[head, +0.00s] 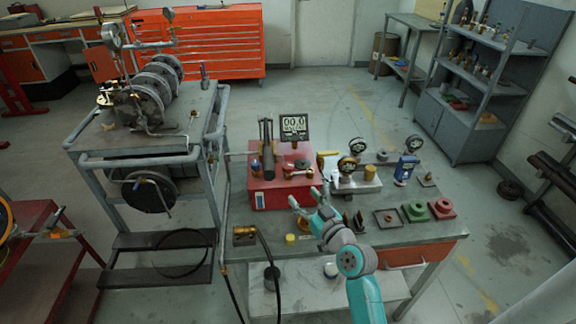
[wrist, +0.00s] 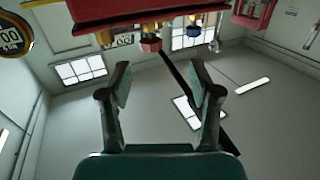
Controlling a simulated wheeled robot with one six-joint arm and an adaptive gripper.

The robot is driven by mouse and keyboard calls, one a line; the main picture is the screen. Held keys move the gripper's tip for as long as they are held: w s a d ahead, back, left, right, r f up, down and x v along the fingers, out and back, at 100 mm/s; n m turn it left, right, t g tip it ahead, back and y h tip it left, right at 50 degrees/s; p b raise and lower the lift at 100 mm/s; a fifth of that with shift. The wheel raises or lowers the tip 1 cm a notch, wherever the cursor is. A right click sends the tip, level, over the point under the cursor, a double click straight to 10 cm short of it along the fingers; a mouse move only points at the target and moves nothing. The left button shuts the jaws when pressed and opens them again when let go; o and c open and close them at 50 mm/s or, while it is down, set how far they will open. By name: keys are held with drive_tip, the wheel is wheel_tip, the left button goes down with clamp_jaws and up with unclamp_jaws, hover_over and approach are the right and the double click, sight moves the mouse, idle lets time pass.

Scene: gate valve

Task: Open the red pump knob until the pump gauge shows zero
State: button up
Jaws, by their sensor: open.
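The red pump (head: 268,190) stands on the workbench in the head view. A dark square digital gauge (head: 294,126) rises behind it, and its small digits look like 00.0. In the wrist view the pump's red body (wrist: 120,12) crosses the top edge. A small red knob (wrist: 151,45) on a brass stem and a blue knob (wrist: 195,19) stick out from it. My gripper (head: 307,197) is just in front of the pump's right side. In the wrist view my gripper (wrist: 161,72) is open and empty, with the red knob beyond the fingertips, apart from them.
Dial gauges (head: 347,166), a blue handheld gauge (head: 405,169), and green (head: 415,211) and red (head: 441,208) blocks stand right of the pump. A brass fitting with a black hose (head: 245,234) and a yellow cap (head: 290,239) lie in front. A flanged pipe rig (head: 150,95) stands left.

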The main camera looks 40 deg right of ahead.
sight(291, 168)
drive_tip(key=shift+t, duration=0.3)
drive_tip(key=w+d, duration=0.1)
drive_tip(key=w, duration=0.3)
drive_tip(key=w+d+r, duration=0.1)
drive_tip(key=w, duration=0.3)
drive_tip(key=w+d+r, duration=0.1)
drive_tip(key=w+d, duration=0.1)
drive_tip(key=w, duration=0.2)
drive_tip(key=shift+w+r, duration=0.1)
drive_tip(key=shift+r, duration=0.05)
drive_tip(key=c, duration=1.2)
